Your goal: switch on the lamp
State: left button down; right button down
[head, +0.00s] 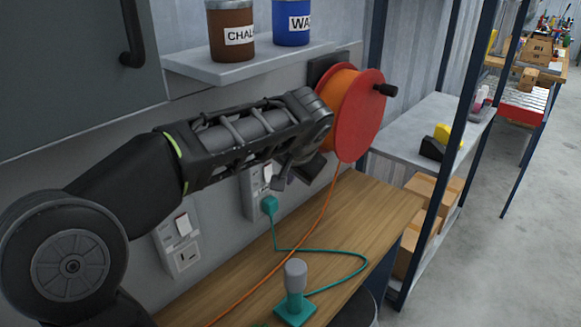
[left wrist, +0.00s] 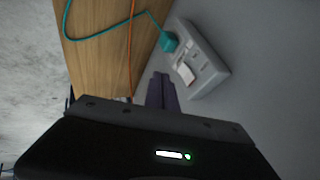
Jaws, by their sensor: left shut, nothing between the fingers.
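The lamp (head: 295,290) has a teal base and a grey rounded top that looks unlit; it stands on the wooden bench. Its teal cord runs to a teal plug (head: 269,205) in a wall socket plate (head: 250,195). The plug also shows in the left wrist view (left wrist: 168,42). The plate has a white rocker switch (head: 267,172), which also shows in the left wrist view (left wrist: 186,73). My left gripper (head: 281,182) is shut and empty, close to this switch. In the left wrist view its fingertips (left wrist: 162,78) are just beside the switch; I cannot tell whether they touch.
A second switch plate (head: 180,240) is on the wall at left, below my arm. An orange cable reel (head: 352,112) hangs beside my wrist, its cable crossing the bench (head: 340,215). A shelf (head: 245,62) with two tins is above. Metal shelving stands at right.

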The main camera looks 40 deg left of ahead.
aim_at(269, 173)
pick_arm(q)
jog(key=w+a+f+p, duration=0.1)
jog(key=a+f, duration=0.2)
jog(key=a, duration=0.2)
jog(key=shift+w+a+f, duration=0.2)
jog(key=shift+w+a, duration=0.05)
jog(key=shift+w, duration=0.1)
jog(key=shift+a+f, duration=0.1)
jog(key=shift+a, duration=0.15)
